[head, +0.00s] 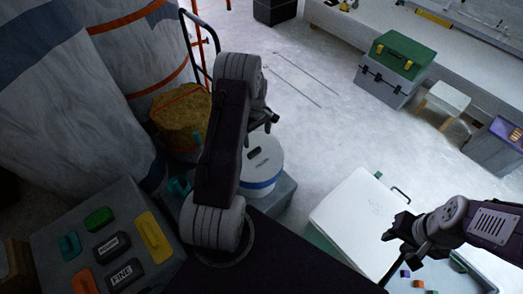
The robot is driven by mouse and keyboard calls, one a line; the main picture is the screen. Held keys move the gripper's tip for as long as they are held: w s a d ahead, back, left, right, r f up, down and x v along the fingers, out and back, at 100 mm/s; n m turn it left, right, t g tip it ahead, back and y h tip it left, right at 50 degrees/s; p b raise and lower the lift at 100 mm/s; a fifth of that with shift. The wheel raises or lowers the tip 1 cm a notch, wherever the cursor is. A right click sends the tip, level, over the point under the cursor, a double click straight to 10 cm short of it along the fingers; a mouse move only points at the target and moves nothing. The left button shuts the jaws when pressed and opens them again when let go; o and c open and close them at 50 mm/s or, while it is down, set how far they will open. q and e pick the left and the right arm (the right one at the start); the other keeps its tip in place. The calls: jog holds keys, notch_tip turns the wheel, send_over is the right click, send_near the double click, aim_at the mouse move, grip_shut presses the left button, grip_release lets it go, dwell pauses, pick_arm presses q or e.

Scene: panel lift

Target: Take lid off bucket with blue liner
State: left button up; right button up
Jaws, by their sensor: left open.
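A white bucket (262,190) with a blue band below its top stands on a grey box in the middle of the head view. Its round white lid (262,153) is on it and has a dark slot. My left arm covers the left side of lid and bucket. My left gripper (270,119) is open and empty, just beyond the lid's far edge in the picture. My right gripper (393,237) is at the right, far from the bucket, over the edge of a white case; its jaws are too dark to read.
A white case lid (362,215) stands open at the right. A panel with coloured handles (100,245) is at the lower left. A yellow-brown sack (182,112) is left of my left arm. A green-topped toolbox (397,62) stands at the upper right. The floor beyond the bucket is mostly clear.

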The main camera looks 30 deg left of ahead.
pick_arm(q)
jog(key=s, duration=0.1)
send_over(254, 151)
jog(key=f, duration=0.3)
jog(key=shift+w+d+f+b, duration=0.2)
jog(key=shift+w+b, duration=0.1)
jog(key=shift+w, duration=0.1)
jog(key=shift+s+f, duration=0.15)
jog(key=shift+f, duration=0.2)
jog(key=f, duration=0.4)
jog(key=shift+s+a+f+b, duration=0.15)
jog(key=shift+a+f+b, duration=0.05)
jog(key=shift+f+b, duration=0.2)
jog(key=shift+r, duration=0.15)
jog(key=c, duration=1.6)
